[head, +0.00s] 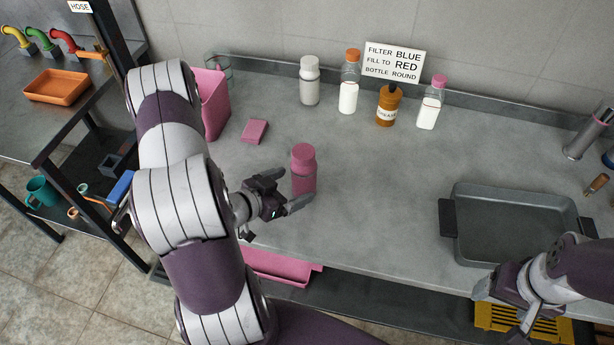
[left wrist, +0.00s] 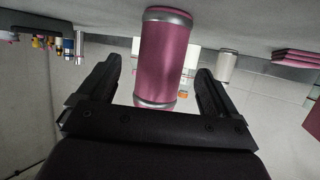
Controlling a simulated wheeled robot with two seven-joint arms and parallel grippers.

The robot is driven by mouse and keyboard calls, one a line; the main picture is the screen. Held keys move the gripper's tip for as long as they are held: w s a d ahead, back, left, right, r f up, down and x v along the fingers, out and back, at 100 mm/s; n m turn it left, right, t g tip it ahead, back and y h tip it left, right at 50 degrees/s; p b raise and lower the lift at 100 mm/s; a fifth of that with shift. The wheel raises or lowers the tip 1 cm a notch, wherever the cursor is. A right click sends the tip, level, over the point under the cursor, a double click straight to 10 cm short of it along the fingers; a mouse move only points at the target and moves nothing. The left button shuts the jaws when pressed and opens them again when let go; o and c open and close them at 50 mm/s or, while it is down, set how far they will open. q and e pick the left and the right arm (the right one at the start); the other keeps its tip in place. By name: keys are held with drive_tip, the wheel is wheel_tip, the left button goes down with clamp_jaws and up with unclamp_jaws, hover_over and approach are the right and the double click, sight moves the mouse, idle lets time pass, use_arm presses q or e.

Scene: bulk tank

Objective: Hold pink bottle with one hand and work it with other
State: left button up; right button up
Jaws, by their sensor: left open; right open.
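The pink bottle (head: 304,174) stands upright on the grey counter, near its front edge, with a pink cap on top. My left gripper (head: 283,189) is open and low beside it, its fingers pointing at the bottle. In the left wrist view the bottle (left wrist: 163,58) appears between the two spread fingers, with a gap on each side; that view is upside down. I cannot tell how far the bottle reaches in between the fingers. My right gripper (head: 507,304) is open and empty at the lower right, in front of the grey tray.
A grey tray with dark handles (head: 520,225) sits on the right of the counter (head: 380,200). White, orange-capped, grease and pink-capped bottles stand at the back by a sign (head: 394,62). A pink bin (head: 214,100) and pink block (head: 254,131) lie behind my left arm. The middle is clear.

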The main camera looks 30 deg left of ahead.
sight(298, 171)
use_arm(q)
drive_tip(key=x, duration=0.5)
drive_tip(key=shift+w+r, duration=0.15)
drive_tip(key=shift+r, duration=0.25)
drive_tip(key=c, duration=1.1)
drive_tip(key=shift+r, duration=0.15)
drive_tip(key=shift+r, duration=0.25)
drive_tip(key=r, duration=0.4)
drive_tip(key=shift+s+d+p, duration=0.35)
drive_tip(key=shift+p, duration=0.05)
drive_tip(key=s+d+r, duration=0.6)
drive_tip(key=d, duration=0.2)
drive_tip(key=shift+d+r, duration=0.15)
drive_tip(key=shift+d, duration=0.25)
drive_tip(key=shift+s, duration=0.15)
